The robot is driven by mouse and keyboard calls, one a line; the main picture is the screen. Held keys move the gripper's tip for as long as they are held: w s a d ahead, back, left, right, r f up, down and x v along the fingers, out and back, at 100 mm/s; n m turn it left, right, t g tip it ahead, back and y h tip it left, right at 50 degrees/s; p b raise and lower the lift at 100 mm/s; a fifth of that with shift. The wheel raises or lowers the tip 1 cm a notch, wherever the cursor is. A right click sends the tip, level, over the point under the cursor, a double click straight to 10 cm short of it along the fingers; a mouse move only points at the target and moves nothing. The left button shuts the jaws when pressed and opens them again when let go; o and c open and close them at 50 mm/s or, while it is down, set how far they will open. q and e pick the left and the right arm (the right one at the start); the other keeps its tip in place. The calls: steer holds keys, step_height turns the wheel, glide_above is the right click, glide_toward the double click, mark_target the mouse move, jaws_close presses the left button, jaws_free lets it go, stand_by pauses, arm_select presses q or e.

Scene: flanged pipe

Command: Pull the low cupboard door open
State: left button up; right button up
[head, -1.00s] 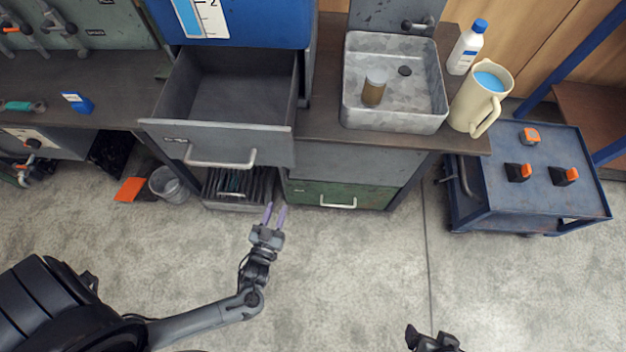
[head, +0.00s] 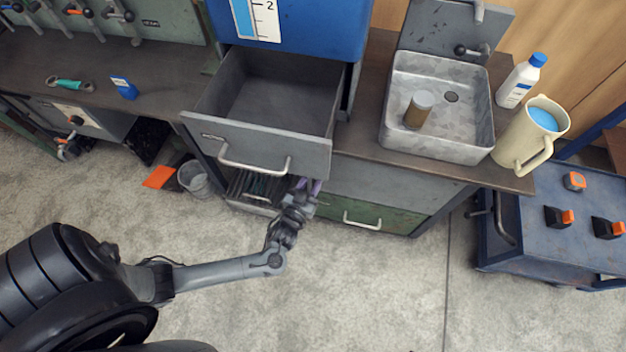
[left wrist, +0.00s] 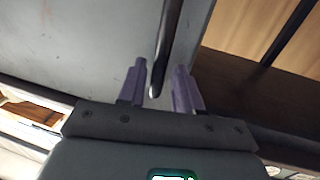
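The green low front (head: 385,214), which looks like the cupboard door, sits under the counter below the sink and appears closed. It has a pale horizontal handle (head: 362,221). My left gripper (head: 309,187) is at its left end, just below the open drawer. In the left wrist view, its two purple fingers (left wrist: 156,84) are apart, with a dark, narrow bar (left wrist: 166,45) between or beyond them. I cannot tell what this bar belongs to, or whether it touches a finger. My right gripper is not in view.
A grey drawer (head: 255,147) stands pulled out above my left gripper, its handle (head: 254,167) facing out. A bin (head: 194,180) stands to the left. A blue cart (head: 560,240) is at the right. The floor in front is clear.

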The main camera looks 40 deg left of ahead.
arm_select(q)
steer(key=shift+w+d, duration=0.15)
steer(key=shift+w, duration=0.15)
steer(key=shift+a, duration=0.2)
steer(key=shift+c, duration=1.1)
steer(key=shift+d, duration=0.1)
jaws_close()
